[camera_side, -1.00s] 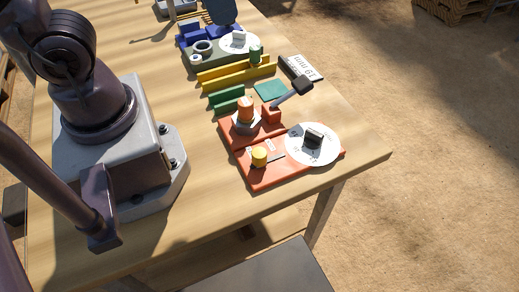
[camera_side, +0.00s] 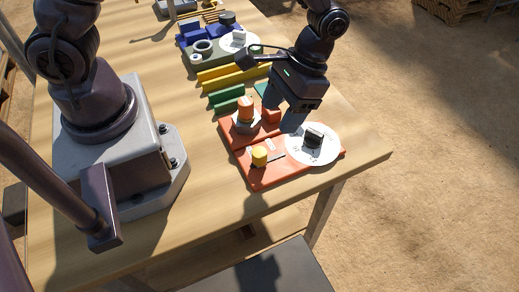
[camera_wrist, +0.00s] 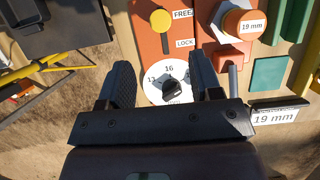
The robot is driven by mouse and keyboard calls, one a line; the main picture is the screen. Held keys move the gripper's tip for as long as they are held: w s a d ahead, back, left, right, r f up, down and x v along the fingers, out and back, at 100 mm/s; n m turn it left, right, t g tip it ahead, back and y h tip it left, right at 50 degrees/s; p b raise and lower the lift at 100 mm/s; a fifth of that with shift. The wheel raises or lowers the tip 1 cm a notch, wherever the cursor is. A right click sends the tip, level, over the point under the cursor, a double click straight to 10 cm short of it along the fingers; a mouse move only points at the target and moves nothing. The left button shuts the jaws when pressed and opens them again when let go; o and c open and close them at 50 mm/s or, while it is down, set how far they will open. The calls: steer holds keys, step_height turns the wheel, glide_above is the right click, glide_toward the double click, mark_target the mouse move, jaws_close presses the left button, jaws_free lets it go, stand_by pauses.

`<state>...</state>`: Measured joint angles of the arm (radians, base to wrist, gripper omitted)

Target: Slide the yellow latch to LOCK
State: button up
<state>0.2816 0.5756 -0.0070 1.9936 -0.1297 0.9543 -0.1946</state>
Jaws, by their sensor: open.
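The yellow latch (camera_side: 259,156) is a round knob at the left end of a short slot on the red-orange board (camera_side: 262,181). In the wrist view the latch (camera_wrist: 160,21) sits at the slot end beside the FREE label (camera_wrist: 183,13). The LOCK label (camera_wrist: 185,43) is beside the slot's other end. My gripper (camera_side: 283,113) is above the board, behind and right of the latch in the side view. In the wrist view its two fingers (camera_wrist: 163,78) are spread, with nothing held between them; the latch is beyond the fingertips.
A white dial (camera_side: 323,153) with a black knob is on the board's right. An orange-topped hexagonal part (camera_side: 246,110) and a red block (camera_wrist: 233,52) stand behind the latch. Green blocks (camera_side: 229,98) and yellow rails (camera_side: 216,77) lie farther back. The front table edge is clear.

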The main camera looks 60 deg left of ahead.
mark_target(260, 152)
steer(key=x, duration=1.1)
steer(key=shift+s, duration=0.1)
jaws_close()
